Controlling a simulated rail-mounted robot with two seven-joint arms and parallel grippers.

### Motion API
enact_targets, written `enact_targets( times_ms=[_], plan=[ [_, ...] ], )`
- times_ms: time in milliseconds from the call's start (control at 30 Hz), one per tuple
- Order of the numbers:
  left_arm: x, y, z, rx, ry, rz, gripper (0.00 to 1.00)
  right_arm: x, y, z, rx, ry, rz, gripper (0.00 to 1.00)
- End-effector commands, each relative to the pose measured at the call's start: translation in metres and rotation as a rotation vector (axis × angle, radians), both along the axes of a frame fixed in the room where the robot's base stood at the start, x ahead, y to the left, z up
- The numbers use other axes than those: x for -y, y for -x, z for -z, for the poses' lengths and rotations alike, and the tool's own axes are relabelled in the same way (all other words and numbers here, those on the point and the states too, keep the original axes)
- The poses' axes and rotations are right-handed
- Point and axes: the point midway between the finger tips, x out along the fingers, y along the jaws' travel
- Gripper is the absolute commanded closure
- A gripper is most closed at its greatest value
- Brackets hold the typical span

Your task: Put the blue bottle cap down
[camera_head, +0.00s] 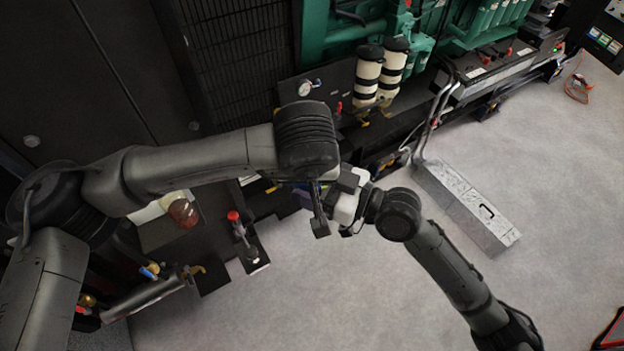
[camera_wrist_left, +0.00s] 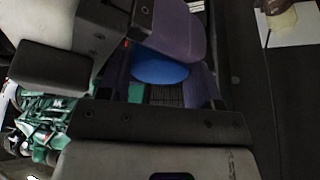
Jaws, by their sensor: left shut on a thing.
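The blue bottle cap (camera_wrist_left: 162,70) shows in the left wrist view as a smooth blue oval between the purple pads of my left gripper (camera_wrist_left: 160,62), which is shut on it. In the head view my left arm reaches in from the left, and its wrist hides most of the gripper; a small blue-purple patch shows beside it, but I cannot tell if it is the cap. My right gripper (camera_head: 346,205) comes in from the lower right, close beside the left wrist. Its fingers are hidden, so its opening is unclear.
A green engine (camera_head: 340,30) with two cream filters (camera_head: 368,76) stands behind the arms. A red-knobbed lever (camera_head: 236,226) stands left of the grippers. A grey metal box (camera_head: 465,205) lies on the floor at right. The pale floor (camera_head: 330,300) in front is clear.

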Motion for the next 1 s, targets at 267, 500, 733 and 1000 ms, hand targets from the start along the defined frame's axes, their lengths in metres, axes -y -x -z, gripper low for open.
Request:
enact_targets(
  times_ms=[267, 500, 733, 1000],
  plan=[
    [-0.0011, -0.0041, -0.0009, 0.009, 0.005, -0.011, 0.74, -0.0053, 0.0062, -0.0014, 0.002, -0.004, -0.018, 0.54],
    [-0.0014, -0.0050, -0.0013, 0.010, 0.006, -0.014, 0.74, -0.0065, 0.0071, -0.0009, -0.001, -0.004, -0.021, 0.49],
    [-0.0013, -0.0048, -0.0015, 0.010, 0.007, -0.013, 0.74, -0.0064, 0.0068, -0.0007, -0.001, -0.004, -0.020, 0.15],
    [-0.0009, -0.0035, -0.0013, 0.008, 0.005, -0.009, 0.74, -0.0043, 0.0048, -0.0002, -0.001, -0.002, -0.014, 0.10]
  ],
)
